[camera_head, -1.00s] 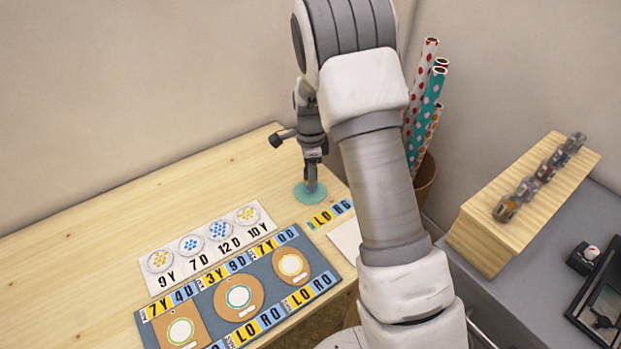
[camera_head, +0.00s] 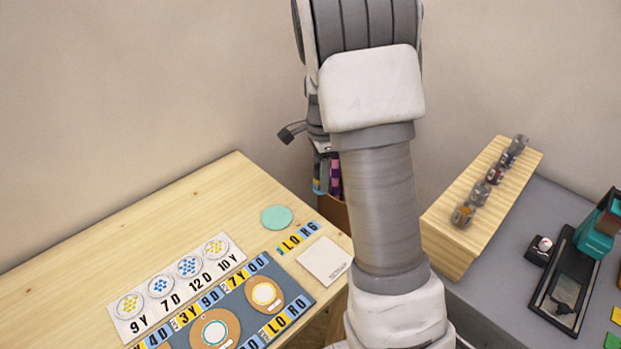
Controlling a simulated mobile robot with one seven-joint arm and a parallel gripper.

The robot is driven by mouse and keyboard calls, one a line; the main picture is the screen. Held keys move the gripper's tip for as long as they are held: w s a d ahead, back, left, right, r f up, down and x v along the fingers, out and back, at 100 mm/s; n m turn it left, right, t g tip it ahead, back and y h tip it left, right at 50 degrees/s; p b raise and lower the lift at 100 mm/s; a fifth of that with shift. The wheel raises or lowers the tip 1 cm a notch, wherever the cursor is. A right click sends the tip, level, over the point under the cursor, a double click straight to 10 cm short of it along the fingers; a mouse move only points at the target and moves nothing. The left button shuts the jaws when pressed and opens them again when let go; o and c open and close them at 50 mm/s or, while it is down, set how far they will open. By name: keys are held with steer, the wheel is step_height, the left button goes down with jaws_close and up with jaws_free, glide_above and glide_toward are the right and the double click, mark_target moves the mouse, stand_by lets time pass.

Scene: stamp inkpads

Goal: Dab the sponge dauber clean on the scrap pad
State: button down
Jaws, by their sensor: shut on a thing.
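My gripper (camera_head: 319,180) hangs beyond the table's right corner, largely hidden behind my own arm. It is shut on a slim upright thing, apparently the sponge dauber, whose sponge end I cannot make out. A white square pad (camera_head: 324,261), apparently the scrap pad, lies flat at the table's right edge, below and apart from the gripper. Its small print is unreadable. A round teal disc (camera_head: 276,217) lies bare on the table to the left of the gripper.
A printed card (camera_head: 180,274) with dot circles and a blue-grey board (camera_head: 268,268) with round pads lie on the table (camera_head: 120,236). A lettered strip (camera_head: 298,237) lies beside the white pad. A wooden shelf (camera_head: 470,239) with small jars stands right. A bin (camera_head: 334,214) is behind my arm.

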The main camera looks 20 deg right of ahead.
steer(key=c, duration=1.1)
jaws_free()
steer(key=shift+c, duration=0.2)
steer(key=c, duration=0.4)
steer(key=s+a+f+b, duration=0.1)
steer(key=s+f+b, duration=0.1)
steer(key=s+f, duration=0.1)
steer(key=s+a+f+b, duration=0.1)
steer(key=s+f+b, duration=0.1)
steer(key=s, duration=0.3)
steer(key=s+a+f+b, duration=0.1)
steer(key=s+f+b, duration=0.2)
steer(key=s+f, duration=0.1)
steer(key=shift+s+a+f, duration=0.15)
steer(key=shift+a+f, duration=0.1)
steer(key=shift+f, duration=0.1)
